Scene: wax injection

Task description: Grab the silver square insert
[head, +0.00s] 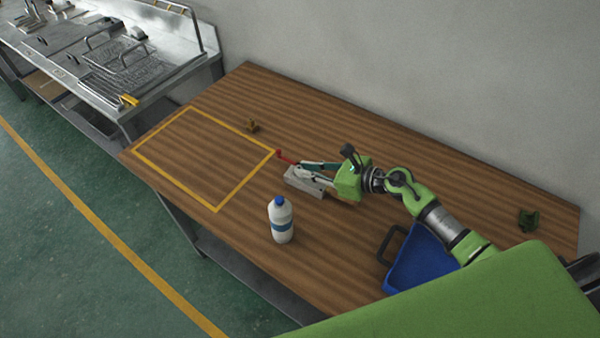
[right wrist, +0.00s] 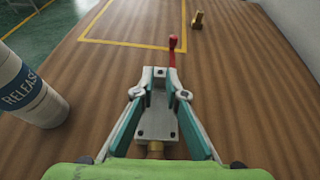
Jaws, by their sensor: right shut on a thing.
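The silver square insert (head: 304,182) is a grey metal block near the middle of the wooden table, just right of the yellow square. In the right wrist view the silver insert (right wrist: 157,118) lies between the fingers, with small dark holes in its face. My right gripper (head: 299,169) is shut on it; the fingers (right wrist: 161,74) flank it on both sides. I cannot tell whether the insert touches the table. A red handle (head: 285,157) sticks out just past the fingertips; what it belongs to is unclear. My left gripper is not in view.
A white bottle with a blue cap (head: 281,222) stands near the front edge. A small brass piece (head: 251,126) lies by the yellow square (head: 181,200), which is empty.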

